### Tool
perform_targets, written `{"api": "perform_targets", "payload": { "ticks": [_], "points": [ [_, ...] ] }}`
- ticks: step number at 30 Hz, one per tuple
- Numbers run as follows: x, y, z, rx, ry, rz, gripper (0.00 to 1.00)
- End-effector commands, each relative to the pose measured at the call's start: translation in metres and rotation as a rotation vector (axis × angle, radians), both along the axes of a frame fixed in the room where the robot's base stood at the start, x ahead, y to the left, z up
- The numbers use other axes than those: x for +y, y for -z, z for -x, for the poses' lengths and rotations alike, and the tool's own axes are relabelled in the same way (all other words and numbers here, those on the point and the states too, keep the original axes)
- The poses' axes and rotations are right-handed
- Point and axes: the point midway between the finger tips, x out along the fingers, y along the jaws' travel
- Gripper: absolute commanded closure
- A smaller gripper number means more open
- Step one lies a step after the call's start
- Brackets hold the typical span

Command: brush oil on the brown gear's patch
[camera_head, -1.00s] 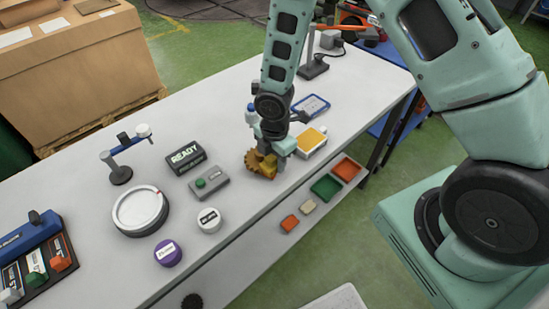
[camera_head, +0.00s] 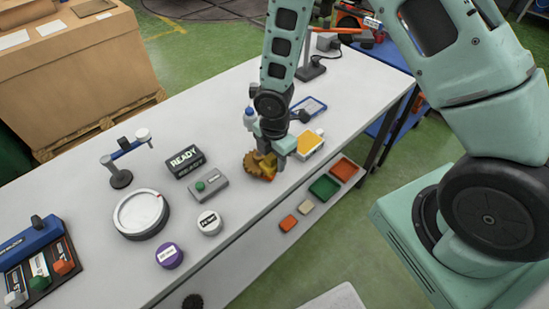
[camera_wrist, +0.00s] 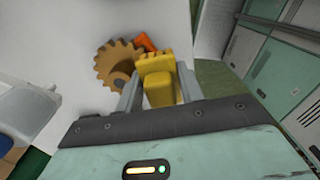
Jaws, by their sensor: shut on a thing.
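The brown gear (camera_head: 253,163) lies on the white table below my gripper (camera_head: 273,156). It also shows in the wrist view (camera_wrist: 112,62), toothed and with a hole. My gripper (camera_wrist: 158,82) is shut on a yellow brush-like tool (camera_wrist: 158,88) with a ridged end. The tool is beside the gear's right edge in the wrist view and overlaps it; I cannot tell whether they touch. An orange-red piece (camera_wrist: 145,42) shows just beyond the tool, partly hidden. I cannot tell whether it is the gear's patch.
A grey box with a green button (camera_head: 208,187), a READY sign (camera_head: 186,161) and a round white turntable (camera_head: 139,212) stand left of the gear. A yellow-topped box (camera_head: 307,143) is close on the right.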

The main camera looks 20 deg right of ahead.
Motion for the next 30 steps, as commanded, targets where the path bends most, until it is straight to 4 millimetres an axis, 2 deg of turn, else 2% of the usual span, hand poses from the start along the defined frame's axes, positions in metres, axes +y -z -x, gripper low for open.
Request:
{"api": "perform_targets", "payload": {
  "ticks": [1,16,30],
  "points": [
    [0.000,-0.008,0.000,0.000,0.000,0.000,0.81],
    [0.000,-0.045,0.000,0.001,0.000,0.001,0.81],
    [0.000,-0.046,0.000,0.000,0.000,0.000,0.81]
  ]
}}
